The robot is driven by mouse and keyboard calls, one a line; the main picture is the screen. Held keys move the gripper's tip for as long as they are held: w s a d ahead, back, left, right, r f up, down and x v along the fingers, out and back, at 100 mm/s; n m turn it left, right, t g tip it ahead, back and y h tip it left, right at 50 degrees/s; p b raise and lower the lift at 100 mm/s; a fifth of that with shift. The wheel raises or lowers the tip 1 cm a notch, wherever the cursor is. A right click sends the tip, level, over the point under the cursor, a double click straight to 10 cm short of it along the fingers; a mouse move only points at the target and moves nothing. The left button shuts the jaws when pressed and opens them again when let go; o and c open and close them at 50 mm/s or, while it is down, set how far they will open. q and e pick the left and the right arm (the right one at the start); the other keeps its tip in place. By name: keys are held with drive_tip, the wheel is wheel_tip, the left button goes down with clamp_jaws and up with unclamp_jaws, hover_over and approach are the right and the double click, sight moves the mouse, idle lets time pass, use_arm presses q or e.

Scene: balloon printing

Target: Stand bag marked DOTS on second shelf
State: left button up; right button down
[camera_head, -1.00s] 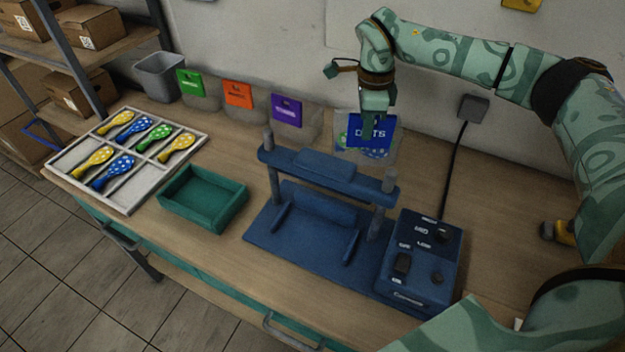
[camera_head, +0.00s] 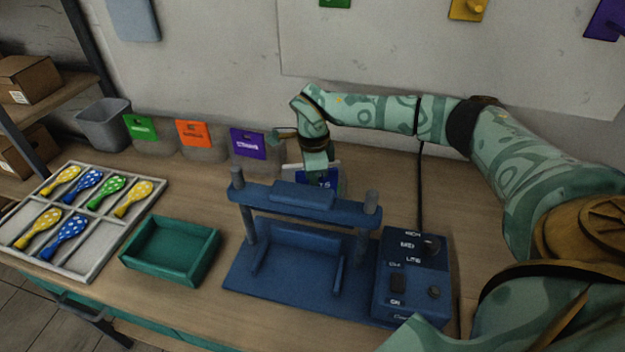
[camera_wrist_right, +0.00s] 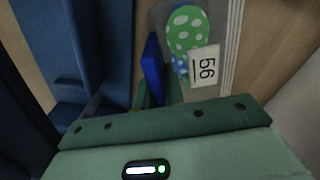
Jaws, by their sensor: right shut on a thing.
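The clear bag marked DOTS (camera_head: 327,180) has a blue header card and is behind the blue press, which hides its lower part. Only the end of its lettering shows. My right gripper (camera_head: 316,162) is shut on the bag at its top. In the right wrist view the bag (camera_wrist_right: 186,35) shows green and blue dotted balloons and a white number tag, beside my fingers (camera_wrist_right: 157,97). I cannot tell whether the bag touches the table. A shelf rack (camera_head: 50,93) with cardboard boxes stands at the far left. My left gripper is out of view.
The blue press (camera_head: 300,200) and its control box (camera_head: 412,275) stand in front of the bag. Green, orange and purple-carded bags (camera_head: 248,143) line the wall. A grey bin (camera_head: 104,125), a balloon tray (camera_head: 98,250) and a green tray (camera_head: 170,250) are to the left.

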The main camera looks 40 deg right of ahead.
drive_tip(key=c, duration=1.5)
unclamp_jaws()
